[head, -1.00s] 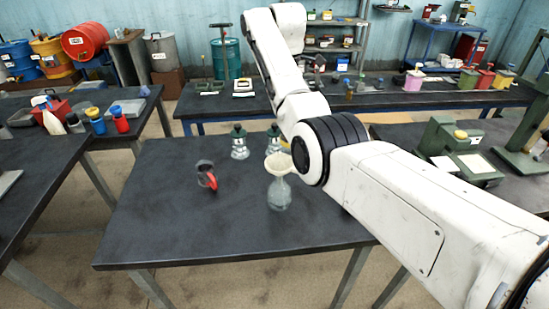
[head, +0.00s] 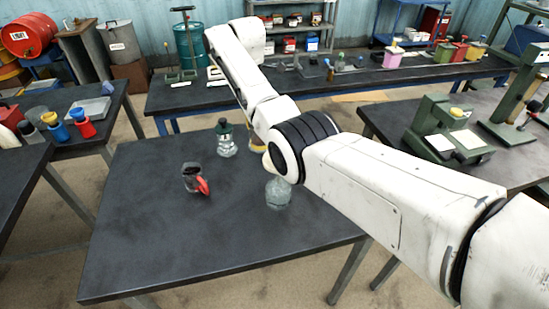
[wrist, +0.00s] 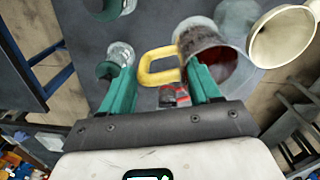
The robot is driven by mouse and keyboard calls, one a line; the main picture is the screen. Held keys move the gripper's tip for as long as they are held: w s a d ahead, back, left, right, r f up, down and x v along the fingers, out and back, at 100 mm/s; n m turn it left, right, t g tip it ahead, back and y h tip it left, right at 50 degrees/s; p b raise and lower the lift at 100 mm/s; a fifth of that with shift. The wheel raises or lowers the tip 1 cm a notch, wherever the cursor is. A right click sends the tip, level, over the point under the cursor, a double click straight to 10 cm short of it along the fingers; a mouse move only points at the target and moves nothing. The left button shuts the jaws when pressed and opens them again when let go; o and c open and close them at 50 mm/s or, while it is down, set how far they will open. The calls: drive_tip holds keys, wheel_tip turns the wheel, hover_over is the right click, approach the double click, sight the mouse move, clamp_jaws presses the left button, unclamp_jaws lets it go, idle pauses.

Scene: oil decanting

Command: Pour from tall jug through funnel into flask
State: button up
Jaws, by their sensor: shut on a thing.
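My gripper is hidden there. I cannot tell the jug's exact tilt or see any stream.
A small jug with a red handle (head: 192,180) stands left of the flask. A green-capped bottle (head: 227,140) is behind it. The left and front of the table (head: 150,235) are clear. Side benches hold bottles (head: 82,124) and a green press (head: 445,135).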

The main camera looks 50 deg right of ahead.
drive_tip(key=shift+f+b, duration=0.35)
drive_tip(key=shift+f, duration=1.9)
drive_tip(key=shift+a+r, duration=0.1)
drive_tip(key=shift+r, duration=0.05)
drive_tip(key=s+r+t+p, duration=0.1)
drive_tip(key=p, duration=0.1)
drive_tip(key=shift+a+p, duration=0.15)
drive_tip(key=shift+p, duration=0.25)
drive_tip(key=shift+s+t+h, duration=0.25)
drive_tip(key=shift+t+h, duration=0.05)
drive_tip(key=shift+s+a+r, duration=0.1)
drive_tip(key=shift+s+r, duration=0.1)
drive_tip(key=shift+s, duration=0.05)
drive_tip(key=shift+s+a+r+t+h, duration=0.3)
drive_tip(key=shift+s+r+t, duration=0.65)
drive_tip(key=shift+r, duration=0.4)
drive_tip(key=shift+s+a+r+t+h, duration=0.35)
drive_tip(key=shift+s+r+t, duration=0.55)
drive_tip(key=shift+r, duration=0.4)
drive_tip(key=shift+s+a+r+t+h, duration=0.3)
drive_tip(key=shift+s+r+t, duration=0.65)
drive_tip(key=shift+r, duration=0.4)
drive_tip(key=shift+s, duration=0.15)
drive_tip(key=shift+s+a+r, duration=0.1)
drive_tip(key=shift+s+r, duration=0.05)
drive_tip(key=shift+s, duration=0.1)
